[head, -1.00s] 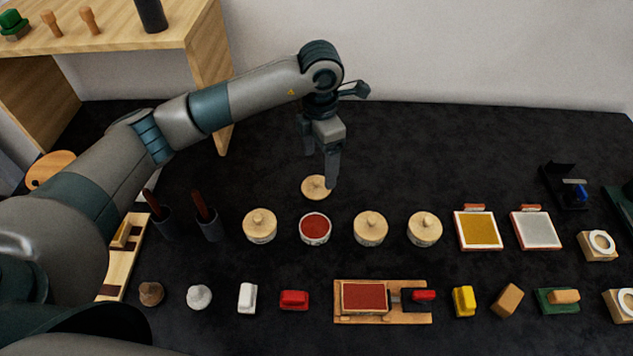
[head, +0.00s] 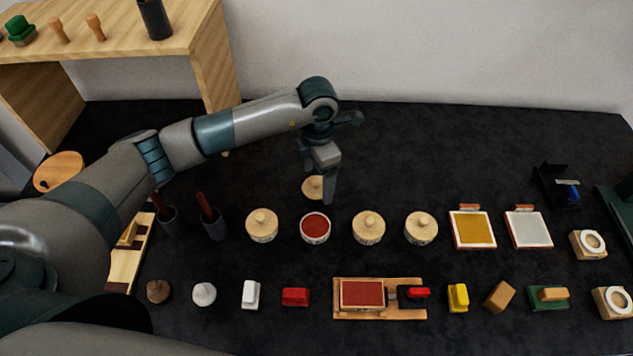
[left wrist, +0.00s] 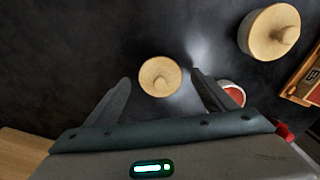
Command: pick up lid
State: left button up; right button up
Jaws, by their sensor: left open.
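The loose lid (head: 311,188), a pale round wooden disc with a knob, lies on the black table behind the open jar of red (head: 315,228). My left gripper (head: 316,186) points down over the lid and partly hides it in the head view. In the left wrist view the lid (left wrist: 160,76) shows between the two spread fingers (left wrist: 160,80), with room on both sides. The gripper is open and holds nothing. My right gripper is not in view.
Lidded jars (head: 262,225) (head: 368,227) flank the open jar. Dark cups with brown handles (head: 212,223) stand left. Framed pads (head: 473,228) are to the right, with a row of small blocks in front. The table behind the lid, to the right, is clear.

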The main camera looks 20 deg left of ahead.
pick_arm(q)
jog(key=shift+f, duration=0.5)
jog(key=c, duration=1.1)
jog(key=shift+r, duration=0.15)
